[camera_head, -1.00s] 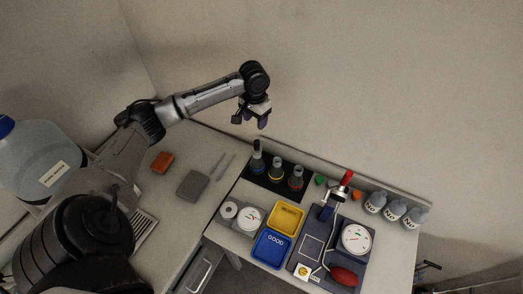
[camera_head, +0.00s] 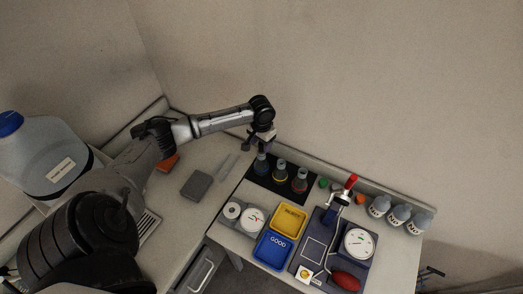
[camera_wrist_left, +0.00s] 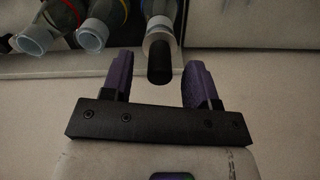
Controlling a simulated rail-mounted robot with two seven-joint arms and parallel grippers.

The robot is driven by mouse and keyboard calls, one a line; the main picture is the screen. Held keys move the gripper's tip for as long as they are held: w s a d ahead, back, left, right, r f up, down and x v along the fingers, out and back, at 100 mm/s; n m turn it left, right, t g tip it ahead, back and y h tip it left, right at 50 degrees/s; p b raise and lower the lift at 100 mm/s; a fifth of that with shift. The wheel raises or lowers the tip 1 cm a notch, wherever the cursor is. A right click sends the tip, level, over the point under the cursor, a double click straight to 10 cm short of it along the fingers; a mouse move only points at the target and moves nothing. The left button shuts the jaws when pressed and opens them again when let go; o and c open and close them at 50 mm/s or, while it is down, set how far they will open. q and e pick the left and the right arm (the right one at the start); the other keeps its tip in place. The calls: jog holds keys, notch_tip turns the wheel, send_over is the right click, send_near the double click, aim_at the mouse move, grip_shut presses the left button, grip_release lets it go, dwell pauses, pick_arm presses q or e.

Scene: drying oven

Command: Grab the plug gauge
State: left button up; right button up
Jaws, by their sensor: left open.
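A dark-tipped piece (camera_wrist_left: 159,62), apparently the plug gauge, sticks up from the blue-banded vessel (camera_head: 262,164) at the left end of the dark mat. In the wrist view its black end points at my left gripper (camera_wrist_left: 158,80), lying between the lines of the two purple fingers. The fingers are open and apart from it, with a gap on both sides. In the head view the left gripper (camera_head: 262,142) hangs just above this vessel and partly hides its top. My right gripper is not in view.
A yellow-banded vessel (camera_head: 280,172) and a red-banded one (camera_head: 299,181) stand close beside it. Yellow (camera_head: 289,221) and blue (camera_head: 273,251) trays lie in front. A red-topped stand (camera_head: 346,192) and several bottles (camera_head: 398,216) are farther right. The wall is close behind.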

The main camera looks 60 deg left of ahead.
pick_arm(q)
jog(key=shift+f, duration=1.25)
grip_shut()
